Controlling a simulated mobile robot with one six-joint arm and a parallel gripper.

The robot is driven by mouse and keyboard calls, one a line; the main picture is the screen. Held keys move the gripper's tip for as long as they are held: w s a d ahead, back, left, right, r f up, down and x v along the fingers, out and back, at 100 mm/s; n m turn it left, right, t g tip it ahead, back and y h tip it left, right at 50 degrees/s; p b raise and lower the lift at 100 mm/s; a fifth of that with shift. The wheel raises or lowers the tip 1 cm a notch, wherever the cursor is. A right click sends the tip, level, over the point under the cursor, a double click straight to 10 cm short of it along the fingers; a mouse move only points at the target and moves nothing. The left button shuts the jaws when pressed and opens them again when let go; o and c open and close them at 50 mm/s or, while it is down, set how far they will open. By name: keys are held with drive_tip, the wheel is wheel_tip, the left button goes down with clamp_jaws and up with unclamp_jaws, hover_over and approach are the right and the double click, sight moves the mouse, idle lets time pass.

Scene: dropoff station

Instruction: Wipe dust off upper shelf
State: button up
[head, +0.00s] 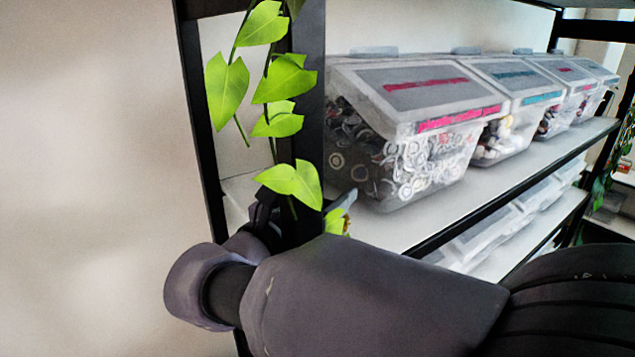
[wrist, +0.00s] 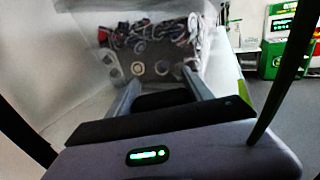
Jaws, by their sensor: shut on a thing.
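The upper shelf (head: 395,228) is a white board with a black front edge, carrying clear lidded bins. My gripper (wrist: 161,78) is at its left end, by the black post, in front of the nearest bin (head: 425,165). The wrist view shows both grey fingers pointing at that bin, which is full of small round parts (wrist: 150,45). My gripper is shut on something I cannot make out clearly. A small yellow-green thing (head: 335,222) shows beside my gripper in the head view, mostly hidden by my arm. No dust can be made out.
Green leaves (head: 285,80) hang on the black post (head: 308,120), close above my gripper. More bins (head: 515,90) stand along the shelf to the right. A lower shelf (head: 505,262) holds clear containers. A bare strip of shelf runs before the bins. A green machine (wrist: 282,45) stands beyond.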

drive_tip(key=shift+d+f, duration=0.1)
drive_tip(key=shift+w+r+p, duration=0.1)
drive_tip(key=shift+r+p, duration=0.35)
drive_tip(key=shift+p, duration=0.15)
drive_tip(key=shift+w+a+f, duration=0.1)
drive_tip(key=shift+a, duration=0.15)
drive_tip(key=shift+s+d, duration=0.2)
drive_tip(key=shift+s, duration=0.1)
wheel_tip(320, 180, up, 4)
drive_tip(key=p, duration=0.3)
drive_tip(key=shift+w+r, duration=0.1)
drive_tip(key=shift+r, duration=0.1)
drive_tip(key=shift+f, duration=0.1)
